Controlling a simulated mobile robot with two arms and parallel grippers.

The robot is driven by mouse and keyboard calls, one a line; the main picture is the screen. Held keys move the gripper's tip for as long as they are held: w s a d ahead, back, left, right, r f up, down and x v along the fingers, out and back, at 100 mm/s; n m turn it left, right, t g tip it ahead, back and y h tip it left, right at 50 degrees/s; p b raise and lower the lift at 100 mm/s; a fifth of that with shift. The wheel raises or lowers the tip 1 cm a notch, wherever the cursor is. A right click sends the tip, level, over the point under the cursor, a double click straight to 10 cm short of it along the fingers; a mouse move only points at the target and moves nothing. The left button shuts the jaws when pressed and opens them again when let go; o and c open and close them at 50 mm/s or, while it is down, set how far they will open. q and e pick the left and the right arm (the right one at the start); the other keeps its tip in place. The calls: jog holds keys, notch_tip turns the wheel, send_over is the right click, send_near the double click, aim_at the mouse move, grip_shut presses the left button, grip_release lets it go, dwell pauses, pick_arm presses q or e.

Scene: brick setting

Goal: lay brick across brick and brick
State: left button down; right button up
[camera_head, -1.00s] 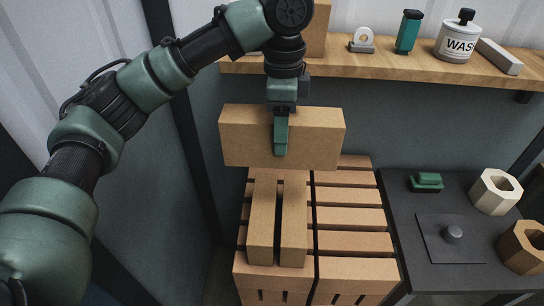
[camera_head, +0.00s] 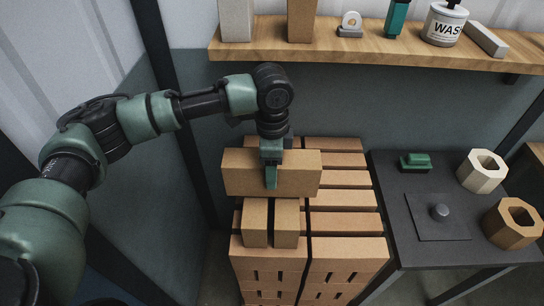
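My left gripper (camera_head: 271,178) is shut on a light brown brick (camera_head: 298,174), with one finger showing on the near face. The held brick is level and runs left to right. Two brown bricks, a left one (camera_head: 255,225) and a right one (camera_head: 287,225), lie side by side with a narrow gap on top of the brick stack. They point away from me, and the held brick crosses over them and hides their far parts. I cannot tell whether it touches them. My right gripper is not in view.
The stack (camera_head: 345,248) has several layers of bricks. A dark table (camera_head: 385,205) at its right holds a green object (camera_head: 415,162), a knobbed plate (camera_head: 437,228) and two hexagonal rings. A wooden shelf (camera_head: 370,52) with several items runs along the wall behind.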

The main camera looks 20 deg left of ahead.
pick_arm(q)
jog(key=shift+f, duration=0.7)
jog(key=shift+s+d+f, duration=0.1)
jog(key=shift+s+f, duration=0.05)
jog(key=shift+c, duration=2.2)
grip_release()
jog(key=shift+f, duration=0.2)
jog(key=shift+r, duration=0.15)
jog(key=shift+r, duration=0.3)
notch_tip(320, 180, up, 11)
jog(key=shift+r+b, duration=0.2)
jog(key=shift+b, duration=0.9)
